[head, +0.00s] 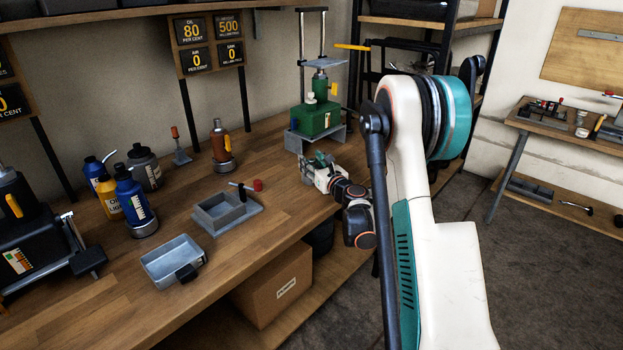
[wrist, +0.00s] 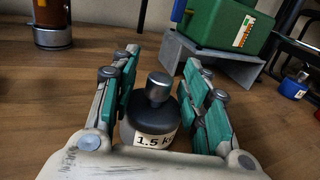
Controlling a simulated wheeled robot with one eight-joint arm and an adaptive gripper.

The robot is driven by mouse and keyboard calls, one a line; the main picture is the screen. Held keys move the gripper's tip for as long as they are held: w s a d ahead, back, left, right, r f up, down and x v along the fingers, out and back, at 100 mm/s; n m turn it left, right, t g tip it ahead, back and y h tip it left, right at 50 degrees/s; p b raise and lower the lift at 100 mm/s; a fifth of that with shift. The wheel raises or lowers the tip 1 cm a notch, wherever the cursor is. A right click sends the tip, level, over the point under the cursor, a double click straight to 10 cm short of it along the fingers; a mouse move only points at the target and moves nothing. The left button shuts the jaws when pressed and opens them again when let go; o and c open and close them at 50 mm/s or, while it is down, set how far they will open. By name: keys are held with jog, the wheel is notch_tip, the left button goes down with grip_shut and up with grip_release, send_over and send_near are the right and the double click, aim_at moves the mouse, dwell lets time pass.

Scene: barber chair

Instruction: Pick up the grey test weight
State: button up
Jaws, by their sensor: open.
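The grey test weight (wrist: 155,118) stands upright on the wooden bench in the wrist view. It is dark, with a lighter metal knob on top and a white label reading "1.5 k", the rest cut off. My gripper (wrist: 161,62) is open, with a teal-padded finger on each side of the weight. Small gaps show between the weight and the fingers. The weight's lower part is hidden behind the gripper's palm. In the head view my gripper (head: 322,168) is low over the bench's right part, and I cannot make out the weight there.
A green press unit (head: 316,120) on a grey stand is just behind my gripper. A brown bottle (head: 221,143) stands behind to the left. A grey open box with a lever (head: 226,211), a metal tray (head: 173,262) and several bottles are further left. The bench's front edge is close.

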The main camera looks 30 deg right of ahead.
jog(key=shift+w, duration=0.3)
jog(key=shift+r, duration=0.1)
grip_shut()
jog(key=shift+r, duration=0.15)
